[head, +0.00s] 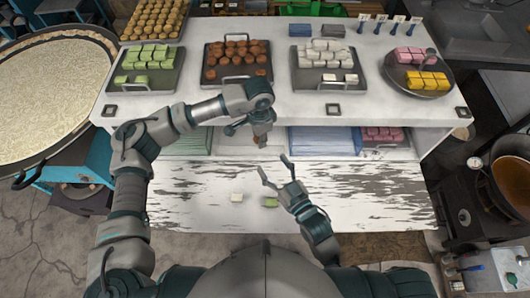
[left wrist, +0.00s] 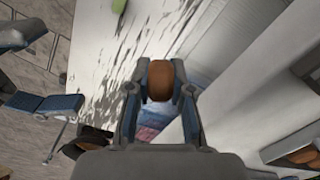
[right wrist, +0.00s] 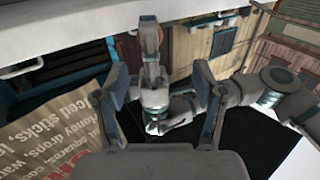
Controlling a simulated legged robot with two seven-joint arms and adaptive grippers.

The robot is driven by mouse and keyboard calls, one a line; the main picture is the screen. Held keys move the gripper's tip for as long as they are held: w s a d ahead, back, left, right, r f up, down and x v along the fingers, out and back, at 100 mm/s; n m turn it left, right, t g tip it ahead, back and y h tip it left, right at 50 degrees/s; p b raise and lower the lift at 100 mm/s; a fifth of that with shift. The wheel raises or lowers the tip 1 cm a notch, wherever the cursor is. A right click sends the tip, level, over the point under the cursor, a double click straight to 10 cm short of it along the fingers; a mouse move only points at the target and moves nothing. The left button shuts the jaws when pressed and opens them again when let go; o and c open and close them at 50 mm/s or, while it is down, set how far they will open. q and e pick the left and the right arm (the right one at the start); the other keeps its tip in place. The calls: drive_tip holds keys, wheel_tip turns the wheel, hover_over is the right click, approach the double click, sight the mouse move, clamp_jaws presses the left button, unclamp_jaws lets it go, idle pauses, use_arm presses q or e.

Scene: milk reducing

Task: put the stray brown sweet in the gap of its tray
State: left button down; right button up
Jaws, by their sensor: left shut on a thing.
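A brown sweet (left wrist: 159,80) is pinched between the fingers of my left gripper (left wrist: 160,92). In the head view this sweet (head: 259,140) shows below my left gripper (head: 261,134), in front of the upper counter's edge and above the lower shelf. The dark tray (head: 210,75) of brown sweets stands on the upper counter, beyond and above my left gripper. Its sweets sit in rows, and bare tray shows at the near side; the exact gap is hard to tell. My right gripper (head: 276,167) is open and empty over the lower white bench.
A white sweet (head: 237,197) and a green sweet (head: 270,202) lie on the lower bench (head: 190,200). Trays of green sweets (head: 150,57) and white sweets (head: 325,55) flank the brown one. A round plate (head: 436,88) holds pink and yellow sweets. The upper counter's front edge overhangs the shelf.

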use_arm(q)
drive_tip(key=shift+a, duration=0.15)
drive_tip(key=shift+a+r, duration=0.15)
drive_tip(key=shift+a, duration=0.15)
use_arm(e)
wheel_tip(320, 180, up, 13)
drive_tip(key=w+n+g+y, duration=0.3)
drive_tip(key=n+g, duration=0.2)
drive_tip(key=g, duration=0.5)
use_arm(q)
drive_tip(key=s+a+r+n, duration=0.2)
drive_tip(key=a+r+n, duration=0.6)
drive_tip(key=r, duration=0.2)
drive_tip(key=shift+s, duration=0.2)
use_arm(e)
drive_tip(key=x, duration=1.2)
drive_tip(key=shift+s+a+r, duration=0.25)
drive_tip(key=shift+a+r, duration=0.05)
drive_tip(key=shift+a, duration=0.2)
